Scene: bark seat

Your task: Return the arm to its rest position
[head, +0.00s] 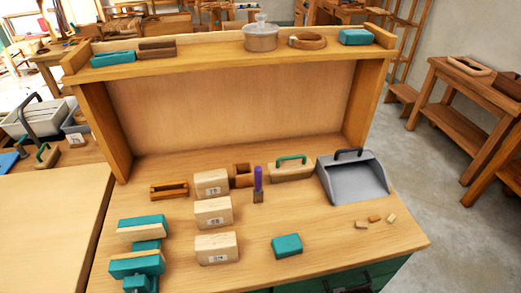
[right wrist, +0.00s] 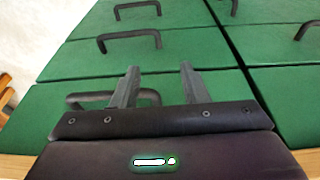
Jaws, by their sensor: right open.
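My right gripper (right wrist: 157,82) shows in the right wrist view, with its two grey fingers apart and nothing between them. It faces the green drawer fronts (right wrist: 190,52) with black handles. One handle (right wrist: 90,100) lies partly behind the left finger. I cannot tell whether the finger touches it. Neither arm nor gripper is in the head view. My left gripper is not in view.
The workbench (head: 350,240) holds labelled wooden blocks (head: 214,212), a teal block (head: 287,245), a grey dustpan (head: 350,178), a purple-handled tool (head: 258,180) and small wood scraps (head: 375,218). A shelf (head: 215,62) rises behind. Floor (head: 430,150) is clear at right.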

